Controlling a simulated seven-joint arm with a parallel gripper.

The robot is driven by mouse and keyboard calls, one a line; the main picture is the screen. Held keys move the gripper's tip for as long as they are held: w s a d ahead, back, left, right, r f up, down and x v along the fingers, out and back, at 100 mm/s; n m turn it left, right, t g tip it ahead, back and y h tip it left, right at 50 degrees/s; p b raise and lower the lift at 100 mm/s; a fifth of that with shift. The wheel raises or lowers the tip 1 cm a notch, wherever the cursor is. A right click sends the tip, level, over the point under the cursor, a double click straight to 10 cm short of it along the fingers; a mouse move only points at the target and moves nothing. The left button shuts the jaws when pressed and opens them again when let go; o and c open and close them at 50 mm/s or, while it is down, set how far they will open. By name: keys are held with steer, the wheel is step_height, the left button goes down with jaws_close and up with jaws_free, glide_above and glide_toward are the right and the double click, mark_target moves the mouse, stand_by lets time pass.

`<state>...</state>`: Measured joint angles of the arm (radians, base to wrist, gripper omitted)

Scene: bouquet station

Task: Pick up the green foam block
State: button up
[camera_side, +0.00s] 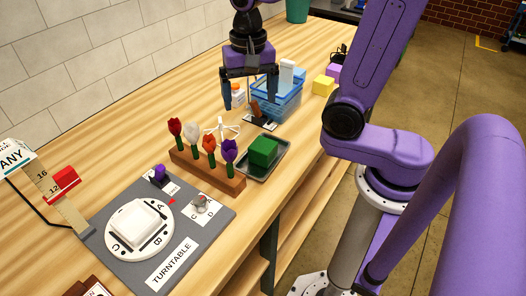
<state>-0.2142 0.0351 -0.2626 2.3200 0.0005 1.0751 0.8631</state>
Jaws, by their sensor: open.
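The green foam block (263,151) sits in a small dark tray (258,175) to the right of the flower stand. My gripper (249,96) hangs above the bench behind the block, farther from the camera. Its two fingers point down and are spread apart. It is not touching the block. A small brown object (255,109) shows near the right finger; I cannot tell whether it touches the finger.
A wooden stand (207,173) with several tulips is left of the tray. A blue basket (284,101) stands close behind my gripper. The turntable (139,227) is at the front left. Yellow and pink blocks (323,85) lie at the back right.

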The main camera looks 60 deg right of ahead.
mark_target(263, 145)
steer(key=d+f+m, duration=0.1)
steer(key=f+m, duration=0.2)
steer(key=s+f+m, duration=0.1)
steer(key=f+m, duration=0.2)
steer(key=f, duration=0.1)
steer(key=s+d+f+m, duration=0.1)
steer(key=f+m, duration=0.2)
steer(key=shift+s+d+f, duration=0.2)
steer(key=shift+d+f, duration=0.05)
steer(key=shift+d, duration=0.1)
steer(key=shift+w+a+f, duration=0.1)
steer(key=shift+a+f, duration=0.05)
steer(key=shift+f, duration=0.7)
steer(key=shift+w+a+f, duration=0.1)
steer(key=shift+f, duration=1.65)
steer(key=c, duration=1.1)
